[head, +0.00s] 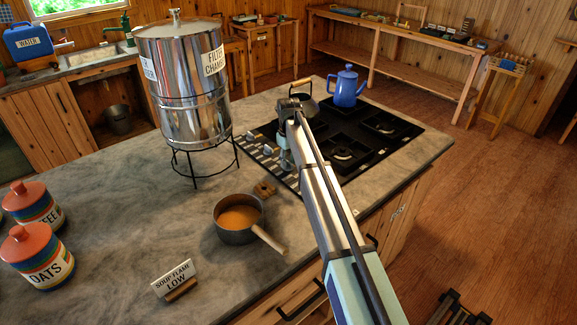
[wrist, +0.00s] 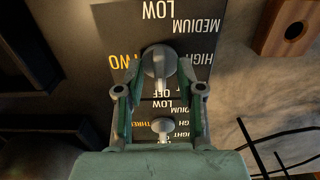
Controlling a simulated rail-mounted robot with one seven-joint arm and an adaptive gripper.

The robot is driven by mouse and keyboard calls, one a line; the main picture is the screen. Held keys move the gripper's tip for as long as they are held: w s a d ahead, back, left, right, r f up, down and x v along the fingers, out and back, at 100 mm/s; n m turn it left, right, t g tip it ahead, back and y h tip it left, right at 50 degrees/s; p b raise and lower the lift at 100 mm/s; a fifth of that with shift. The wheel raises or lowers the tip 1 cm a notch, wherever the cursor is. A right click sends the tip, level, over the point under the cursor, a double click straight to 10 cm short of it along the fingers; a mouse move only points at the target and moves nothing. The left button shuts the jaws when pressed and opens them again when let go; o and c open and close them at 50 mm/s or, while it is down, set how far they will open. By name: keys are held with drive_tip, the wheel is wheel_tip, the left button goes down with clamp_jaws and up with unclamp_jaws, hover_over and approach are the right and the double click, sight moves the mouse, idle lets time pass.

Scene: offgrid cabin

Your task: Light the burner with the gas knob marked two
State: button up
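The gas knob marked TWO (wrist: 158,64) is a grey round knob on a dark label plate (wrist: 212,22) with LOW, MEDIUM, HIGH and OFF, upside down in the wrist view. My gripper (wrist: 160,89) is open, with a fingertip on either side of this knob; contact is not clear. A second knob (wrist: 162,127), beside lettering that looks like THREE, lies between the fingers lower in the picture. In the head view my gripper (head: 285,157) is at the front left of the black stove (head: 392,152), and my arm hides the knob there. I see no flame.
A steel filter tank (head: 185,90) on a wire stand is left of the stove. A saucepan of soup (head: 238,215) and a SOUP FLAME LOW sign (head: 175,277) are in front. A dark kettle (head: 303,104) and a blue coffee pot (head: 346,88) stand on the stove's far side.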

clamp_jaws()
drive_tip(key=shift+n, duration=1.7)
drive_tip(key=shift+n+p, duration=0.3)
drive_tip(key=shift+n, duration=1.4)
